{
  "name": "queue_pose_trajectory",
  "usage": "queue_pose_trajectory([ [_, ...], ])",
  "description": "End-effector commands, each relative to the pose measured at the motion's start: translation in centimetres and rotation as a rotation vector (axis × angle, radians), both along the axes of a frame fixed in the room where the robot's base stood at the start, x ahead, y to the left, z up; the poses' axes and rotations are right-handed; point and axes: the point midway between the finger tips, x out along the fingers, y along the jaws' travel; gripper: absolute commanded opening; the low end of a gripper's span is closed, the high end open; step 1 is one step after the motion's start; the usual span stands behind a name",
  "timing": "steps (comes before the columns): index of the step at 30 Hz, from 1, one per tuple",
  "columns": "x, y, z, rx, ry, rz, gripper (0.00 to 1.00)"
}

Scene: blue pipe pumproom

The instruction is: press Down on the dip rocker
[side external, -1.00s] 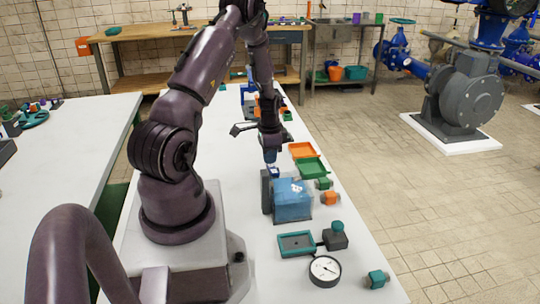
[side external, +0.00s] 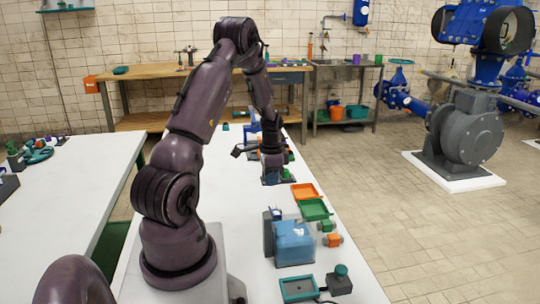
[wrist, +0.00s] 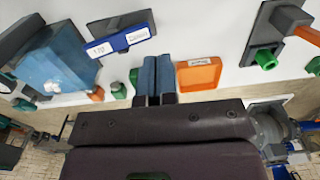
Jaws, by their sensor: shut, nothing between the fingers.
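A blue rocker with two white labels (wrist: 121,40) sits on a dark plate, left of my fingers in the wrist view. The label lettering is too small to read surely, and I cannot tell which end is pressed in. In the side view, a small blue and white part beside the tank (side external: 276,214) appears to be this rocker. My gripper (wrist: 157,60) has its two blue fingers together, with nothing between them. In the side view my gripper (side external: 271,178) is beyond the rocker, apart from it; its fingertips are hard to make out.
A translucent blue tank (side external: 295,243) stands nearer the camera. An orange tray (side external: 305,191) and a green tray (side external: 315,209) lie at the right. A dark plate with a green knob and orange lever (wrist: 265,58) is right of my fingers.

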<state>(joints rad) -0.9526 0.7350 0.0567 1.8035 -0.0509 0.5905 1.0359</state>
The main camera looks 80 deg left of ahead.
Motion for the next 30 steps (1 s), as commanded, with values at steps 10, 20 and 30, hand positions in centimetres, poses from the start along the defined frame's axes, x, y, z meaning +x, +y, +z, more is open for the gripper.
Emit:
queue_pose_trajectory([
  [10, 0.0, 2.4, 7.2, 0.003, -0.002, 0.001, 0.00],
  [20, 0.0, 3.0, 9.1, 0.000, 0.000, 0.000, 0.00],
  [30, 0.0, 3.0, 9.1, 0.000, 0.000, 0.000, 0.00],
])
